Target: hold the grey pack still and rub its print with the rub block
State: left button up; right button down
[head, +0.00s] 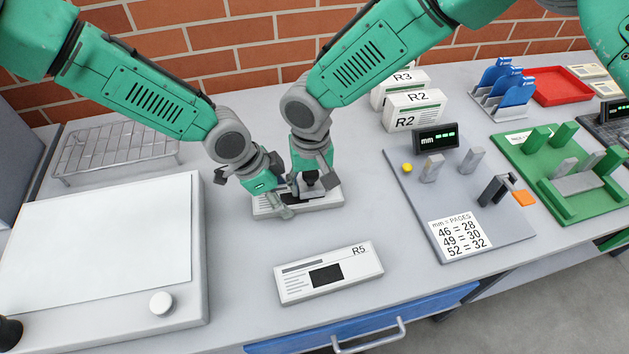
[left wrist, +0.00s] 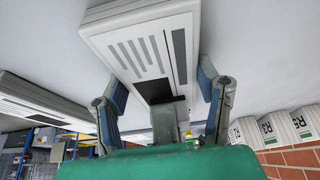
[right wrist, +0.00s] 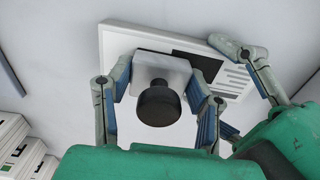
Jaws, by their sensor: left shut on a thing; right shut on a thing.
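The grey pack (head: 330,199) lies flat on the bench, largely hidden by my grippers in the head view. Its text lines and dark print patch show in the left wrist view (left wrist: 140,55). My left gripper (head: 279,196) is shut on this pack, with a finger on each long side. My right gripper (head: 311,181) is shut on the rub block (right wrist: 150,68), a pale block with a round black knob. In the right wrist view the block is over the pack, overlapping part of the dark patch. Whether it touches the print is not clear.
A second pack marked R5 (head: 330,271) lies in front. A white flat-topped unit (head: 195,255) stands at left, a wire rack (head: 118,150) behind it. A grey gauge board (head: 470,205) is at right, with R2 and R3 packs (head: 414,108) behind. Bare bench surrounds the held pack.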

jog(key=shift+s+a, duration=0.15)
jog(key=shift+a, duration=0.6)
jog(key=shift+s+a, duration=0.3)
jog(key=shift+a, duration=0.55)
jog(key=shift+w+d+r, duration=0.1)
jog(key=shift+w+d, duration=0.1)
jog(key=shift+d, duration=0.25)
jog(key=shift+w+d+r, duration=0.1)
jog(key=shift+w+d, duration=0.1)
jog(key=shift+d, duration=1.15)
jog(key=shift+w+d, duration=0.1)
jog(key=shift+w+d, duration=0.2)
jog(key=shift+d, duration=1)
